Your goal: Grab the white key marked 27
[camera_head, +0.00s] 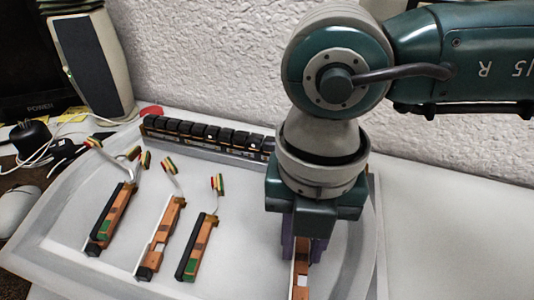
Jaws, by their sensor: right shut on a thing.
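My right gripper (304,250) points down at the lower middle right and is shut on a wooden key (300,284) with a white edge. The key runs off the bottom of the picture, and the gripper hides its upper part. No number can be read on it, so I cannot tell whether it is 27. Three other wooden keys lie to the left: one (110,218) at far left, one with a white edge (163,236) in the middle, and one with a black side (197,247) nearest the gripper. My left gripper is not in view.
The keys lie on a light tray (60,262). A rack with a row of black blocks (205,135) stands along the back, partly behind my right arm. A speaker (92,65), black plug (30,138) and mouse (14,208) are at the left. The surface at right (450,235) is clear.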

